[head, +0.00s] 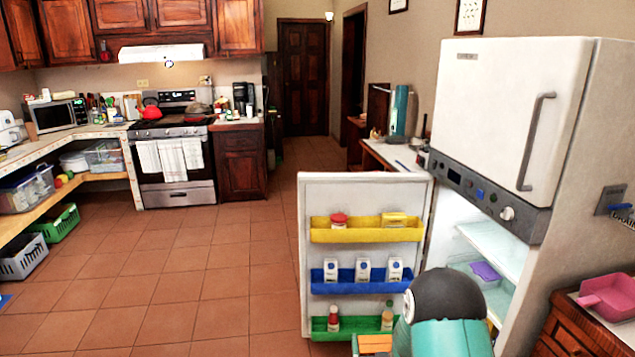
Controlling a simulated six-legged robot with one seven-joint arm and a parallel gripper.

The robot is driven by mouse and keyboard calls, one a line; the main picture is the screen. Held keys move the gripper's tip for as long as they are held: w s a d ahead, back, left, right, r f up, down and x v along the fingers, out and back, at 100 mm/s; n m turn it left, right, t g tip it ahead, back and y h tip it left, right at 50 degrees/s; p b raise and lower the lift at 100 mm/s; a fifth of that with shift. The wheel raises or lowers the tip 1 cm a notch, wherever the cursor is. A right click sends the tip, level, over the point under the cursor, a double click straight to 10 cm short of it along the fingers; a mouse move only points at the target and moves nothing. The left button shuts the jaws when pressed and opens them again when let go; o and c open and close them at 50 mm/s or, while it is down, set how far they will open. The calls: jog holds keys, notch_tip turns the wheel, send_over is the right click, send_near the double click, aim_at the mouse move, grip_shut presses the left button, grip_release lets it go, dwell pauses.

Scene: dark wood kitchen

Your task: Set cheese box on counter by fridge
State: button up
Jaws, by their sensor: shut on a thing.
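The white fridge (512,110) stands at the right with its lower door (365,190) swung open to the left. A small yellow box (394,219) sits on the yellow door shelf; I cannot tell whether it is the cheese box. A light counter (385,152) runs behind the fridge, and a wooden cabinet with a light top (567,325) stands at its right. My teal arm with a dark round joint covers part of the fridge opening. My gripper is not visible. An orange piece (374,344) shows at the bottom edge, too cut off to identify.
A pink scoop-like tray (608,296) lies on the right cabinet top. Cartons and bottles fill the blue (330,286) and green door shelves. A purple-lidded container (486,271) is inside the fridge. Open tiled floor (190,270) spreads left, towards the stove (172,150).

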jog(key=s+f, duration=0.4)
jog(key=f, duration=0.1)
jog(key=shift+s+f, duration=0.2)
jog(key=shift+f, duration=0.05)
jog(key=shift+d+r, duration=0.1)
jog(key=shift+d, duration=0.05)
jog(key=s+d+r+m+g+h, duration=0.1)
jog(key=d+r+m+h, duration=0.3)
jog(key=d, duration=0.8)
jog(key=s+d+r+m+g+h, duration=0.15)
jog(key=d+r+h, duration=0.35)
jog(key=d, duration=0.6)
jog(key=s+d+r+m+g+h, duration=0.1)
jog(key=d+r+m+g+h, duration=0.3)
jog(key=d, duration=0.8)
jog(key=s+d+r+m+g+h, duration=0.2)
jog(key=s+d+r+m+g, duration=0.1)
jog(key=s+d+r, duration=0.5)
jog(key=s+d+r+m+g+h, duration=0.2)
jog(key=s+d+r+g, duration=0.3)
jog(key=s+d, duration=0.9)
notch_tip(320, 180, up, 3)
jog(key=shift+s+d+r+m+h, duration=0.15)
jog(key=shift+s+d+m+h, duration=0.2)
jog(key=shift+s+m, duration=0.65)
jog(key=shift+s+a+n, duration=0.1)
jog(key=shift+s+n, duration=0.1)
jog(key=shift+n, duration=0.05)
